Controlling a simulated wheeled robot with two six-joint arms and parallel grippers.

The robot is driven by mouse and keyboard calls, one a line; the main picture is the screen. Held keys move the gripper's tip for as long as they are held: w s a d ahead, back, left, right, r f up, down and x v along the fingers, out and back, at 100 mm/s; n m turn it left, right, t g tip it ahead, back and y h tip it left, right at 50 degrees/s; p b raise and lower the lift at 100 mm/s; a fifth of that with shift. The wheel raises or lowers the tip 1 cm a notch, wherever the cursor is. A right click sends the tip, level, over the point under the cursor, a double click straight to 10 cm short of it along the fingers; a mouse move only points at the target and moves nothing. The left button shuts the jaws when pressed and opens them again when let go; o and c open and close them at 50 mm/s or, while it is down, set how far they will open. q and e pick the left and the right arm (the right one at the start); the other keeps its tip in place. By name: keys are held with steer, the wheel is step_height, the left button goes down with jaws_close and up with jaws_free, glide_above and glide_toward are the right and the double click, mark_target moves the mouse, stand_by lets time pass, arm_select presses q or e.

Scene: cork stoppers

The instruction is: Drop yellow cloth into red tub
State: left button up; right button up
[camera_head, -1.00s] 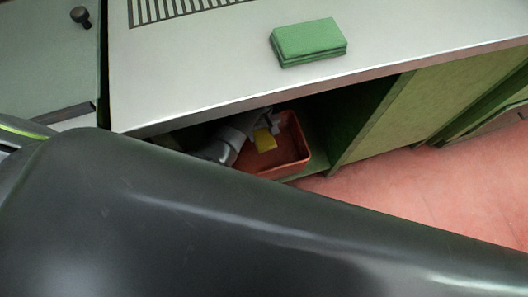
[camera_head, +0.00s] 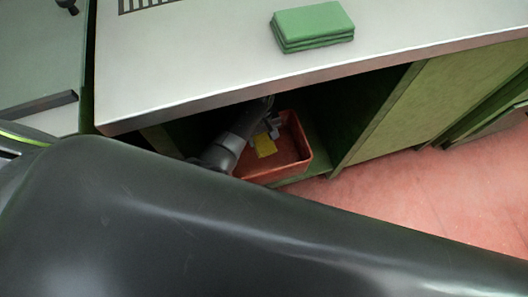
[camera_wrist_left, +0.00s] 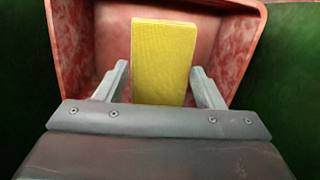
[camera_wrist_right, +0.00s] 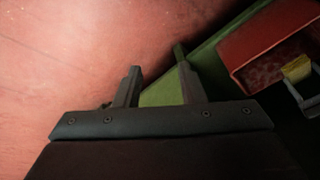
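The yellow cloth (camera_head: 265,146) is a folded block within the outline of the red tub (camera_head: 307,160), which stands in the open space under the counter. In the left wrist view the cloth (camera_wrist_left: 163,60) lies between the two fingers of my left gripper (camera_wrist_left: 160,72), with a gap showing at the left finger. The fingers are spread and the cloth's near end is hidden by the palm. The tub's walls (camera_wrist_left: 75,40) surround it. I cannot tell whether the cloth rests on the tub's floor. My right gripper (camera_wrist_right: 158,72) is empty with its fingers apart, over the reddish floor.
A stack of folded green cloths (camera_head: 313,26) lies on the pale counter (camera_head: 200,62). The counter's front edge overhangs the tub. A green cabinet panel (camera_head: 400,115) stands to the right of the opening. A large dark arm part of mine blocks the lower head view.

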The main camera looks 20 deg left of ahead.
arm_select(q)
steer(key=o, duration=0.5)
steer(key=shift+c, duration=0.2)
steer(key=shift+r, duration=0.15)
step_height(320, 180, up, 17)
steer(key=w+a+p, duration=0.1)
steer(key=p, duration=0.5)
steer(key=shift+w+a+p, duration=0.15)
steer(key=shift+w+p, duration=0.15)
steer(key=shift+w, duration=0.05)
arm_select(e)
steer(key=s+d+f+g+h, duration=0.1)
steer(key=s+d+f+g, duration=0.1)
steer(key=f, duration=0.8)
steer(key=shift+s+d, duration=0.35)
steer(key=shift+s, duration=0.25)
steer(key=shift+f, duration=0.1)
